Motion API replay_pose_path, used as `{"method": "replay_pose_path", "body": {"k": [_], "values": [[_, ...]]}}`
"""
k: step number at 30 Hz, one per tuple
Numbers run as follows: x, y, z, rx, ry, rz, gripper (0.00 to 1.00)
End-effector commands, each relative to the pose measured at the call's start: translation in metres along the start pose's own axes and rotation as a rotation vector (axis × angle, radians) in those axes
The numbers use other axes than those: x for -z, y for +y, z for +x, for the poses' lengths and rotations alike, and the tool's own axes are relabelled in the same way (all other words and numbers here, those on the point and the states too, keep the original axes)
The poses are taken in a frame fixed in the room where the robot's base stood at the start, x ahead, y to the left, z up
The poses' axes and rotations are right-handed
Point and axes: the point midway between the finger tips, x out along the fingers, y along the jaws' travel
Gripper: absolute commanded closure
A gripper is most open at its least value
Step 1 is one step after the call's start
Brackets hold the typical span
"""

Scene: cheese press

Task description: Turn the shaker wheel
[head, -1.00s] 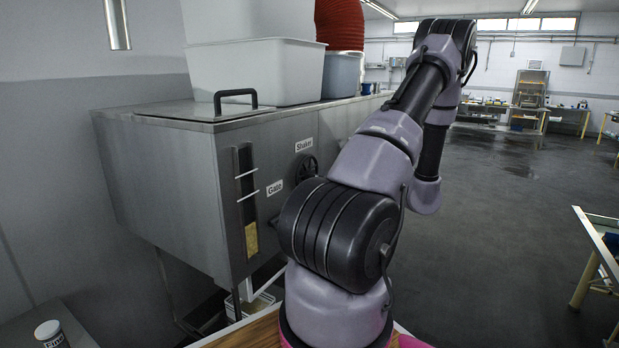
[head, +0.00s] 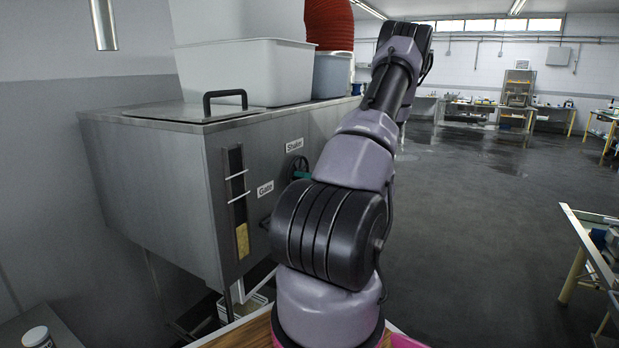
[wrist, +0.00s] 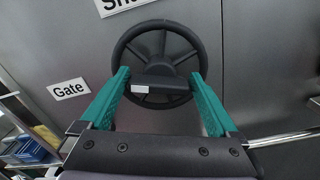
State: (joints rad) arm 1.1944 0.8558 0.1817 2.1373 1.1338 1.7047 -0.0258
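The shaker wheel is a black spoked wheel (wrist: 160,27) on the grey metal panel, seen in the wrist view below a partly cut-off label. In the head view the wheel (head: 293,164) shows only partly beside my arm, just under the "Shaker" label (head: 294,146). My gripper (wrist: 159,76) has two teal fingers spread wide, one at the left and one at the right of the wheel's lower half. The fingertips overlap the rim in the picture; I cannot tell whether they touch it. A teal finger also shows by the wheel in the head view (head: 303,176).
The "Gate" label (wrist: 69,89) is left of the wheel. A vertical sight slot (head: 237,190) is further left on the metal machine (head: 150,170). A white tub (head: 245,75) stands on top. The floor (head: 480,230) to the right is open, with a table (head: 590,225) at the edge.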

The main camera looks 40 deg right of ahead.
Motion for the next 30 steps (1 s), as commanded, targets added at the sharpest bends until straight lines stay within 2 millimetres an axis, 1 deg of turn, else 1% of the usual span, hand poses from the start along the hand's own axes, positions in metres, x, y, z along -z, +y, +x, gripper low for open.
{"method": "replay_pose_path", "body": {"k": [1, 2, 3, 4, 5, 11, 17, 23, 30], "values": [[0.0, 0.0, -0.0001, 0.0, 0.0, 0.0, 0.27], [0.0, 0.0, -0.0001, 0.0, 0.0, 0.0, 0.38], [0.0, -0.0001, -0.0002, 0.0, 0.0, 0.0, 0.54], [0.0, -0.0001, -0.0002, 0.0, 0.0, 0.0, 0.65], [0.0001, -0.0001, -0.0003, 0.0, 0.0, 0.0, 0.68], [0.0002, -0.0001, -0.0003, 0.0, 0.001, 0.014, 0.68], [0.0008, -0.0003, -0.0002, 0.0, 0.002, 0.088, 0.68], [0.0012, -0.0008, -0.0001, 0.0, 0.002, 0.235, 0.68], [0.0019, -0.0015, 0.0, 0.0, 0.003, 0.461, 0.68]]}}
